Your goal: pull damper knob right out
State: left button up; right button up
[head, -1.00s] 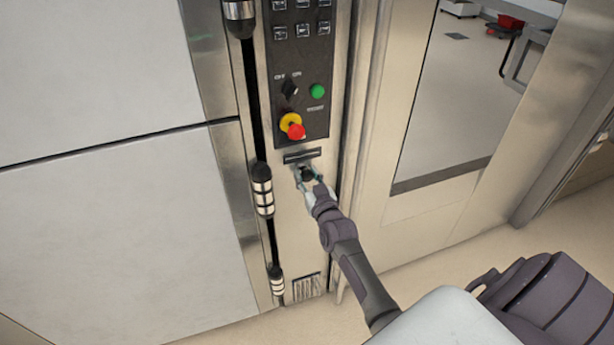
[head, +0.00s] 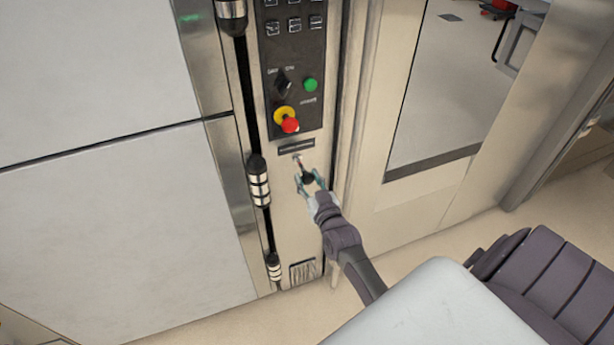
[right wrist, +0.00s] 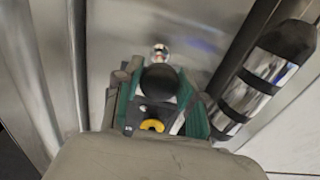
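The damper knob (head: 307,178) is a black ball on a shiny metal rod. It sticks out from the narrow steel panel (head: 286,216), below a dark slot, and a length of rod shows behind it. My right gripper (head: 309,181) has its fingers on both sides of the knob and is shut on it. In the right wrist view the knob (right wrist: 160,82) sits between the green-padded fingers (right wrist: 163,100), with the rod running to the panel behind. The contact faces are partly hidden. My left gripper is not in view.
A black control panel (head: 294,60) with a green button (head: 310,84) and a red-and-yellow stop button (head: 288,121) is above the knob. A dark vertical bar with metal bands (head: 259,182) runs close on the left. A vent (head: 304,271) is lower down.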

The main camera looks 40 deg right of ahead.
jog(key=o, duration=0.4)
jog(key=shift+s, duration=0.15)
jog(key=v, duration=1.2)
jog(key=shift+f, duration=0.15)
